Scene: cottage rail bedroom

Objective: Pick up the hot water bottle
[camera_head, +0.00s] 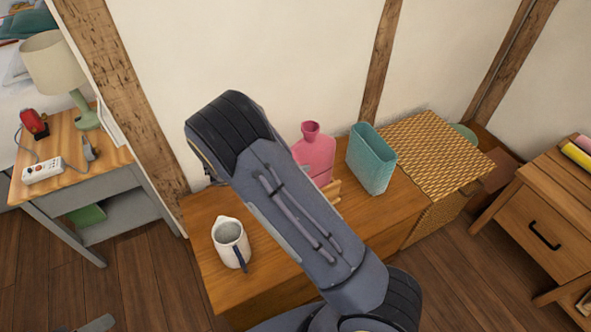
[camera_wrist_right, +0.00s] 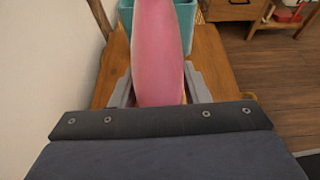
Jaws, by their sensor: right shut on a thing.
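The pink hot water bottle (camera_head: 314,152) stands upright over the wooden bench top, its neck up. My arm hides part of its body and its base in the head view, so I cannot tell whether it touches the bench. In the right wrist view the hot water bottle (camera_wrist_right: 158,55) is seen edge-on between the two grey fingers. My right gripper (camera_wrist_right: 158,90) is shut on it; in the head view its fingers are mostly hidden behind my arm. A small grey piece at the bottom left edge of the head view may be my left gripper (camera_head: 97,324); its jaws do not show.
A teal container (camera_head: 371,160) stands close right of the bottle. A white jug (camera_head: 230,242) stands on the bench (camera_head: 205,208) at left. A woven box (camera_head: 430,150) adjoins the bench at right. The wall (camera_head: 240,50) rises behind. A small wooden thing (camera_head: 333,191) shows beside my arm.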

